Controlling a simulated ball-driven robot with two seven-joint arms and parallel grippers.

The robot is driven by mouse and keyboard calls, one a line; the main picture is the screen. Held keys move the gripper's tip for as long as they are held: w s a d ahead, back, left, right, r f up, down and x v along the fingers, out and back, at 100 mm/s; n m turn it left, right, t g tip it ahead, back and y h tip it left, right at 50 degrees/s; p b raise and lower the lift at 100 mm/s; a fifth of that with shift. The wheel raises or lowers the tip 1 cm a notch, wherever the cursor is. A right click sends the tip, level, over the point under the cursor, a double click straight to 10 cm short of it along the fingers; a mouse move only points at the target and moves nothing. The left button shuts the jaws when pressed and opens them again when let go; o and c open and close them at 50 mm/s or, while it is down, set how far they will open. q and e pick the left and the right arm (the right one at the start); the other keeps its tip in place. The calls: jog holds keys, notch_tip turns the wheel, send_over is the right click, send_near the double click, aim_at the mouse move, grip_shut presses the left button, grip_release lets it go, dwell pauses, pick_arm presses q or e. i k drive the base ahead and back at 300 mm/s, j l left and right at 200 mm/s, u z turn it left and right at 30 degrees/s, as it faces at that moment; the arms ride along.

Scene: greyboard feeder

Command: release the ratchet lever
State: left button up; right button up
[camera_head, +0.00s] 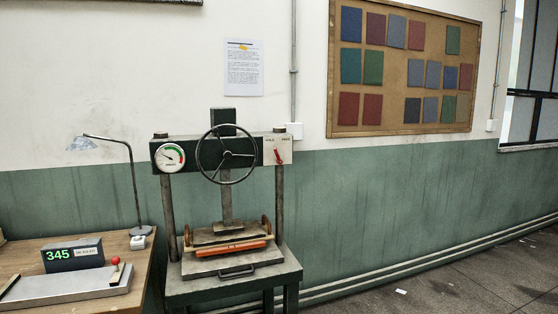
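A dark green press with two posts and a spoked handwheel (226,154) stands against the wall. A small red lever (278,156) is on the white plate (285,147) at the right end of its crossbeam. The plate has two small words along its top, the left one seemingly "HOLD", the right one too small to be sure of. I cannot tell for certain which word the lever stands at. A round dial gauge (169,157) is at the crossbeam's left end. An orange bar (228,248) lies across the press bed below the platen. Neither gripper shows.
A wooden table (30,258) at left holds a lamp (137,190), a green display reading 345 (72,255) and a grey slab with a red knob (115,262). A corkboard (400,70) hangs on the wall. The floor at right is mostly clear.

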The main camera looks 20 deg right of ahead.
aim_at(280, 162)
jog(key=i, duration=0.75)
jog(key=i+j+z, duration=0.1)
jog(key=i, duration=0.6)
jog(key=i+j, duration=0.15)
jog(key=i, duration=0.6)
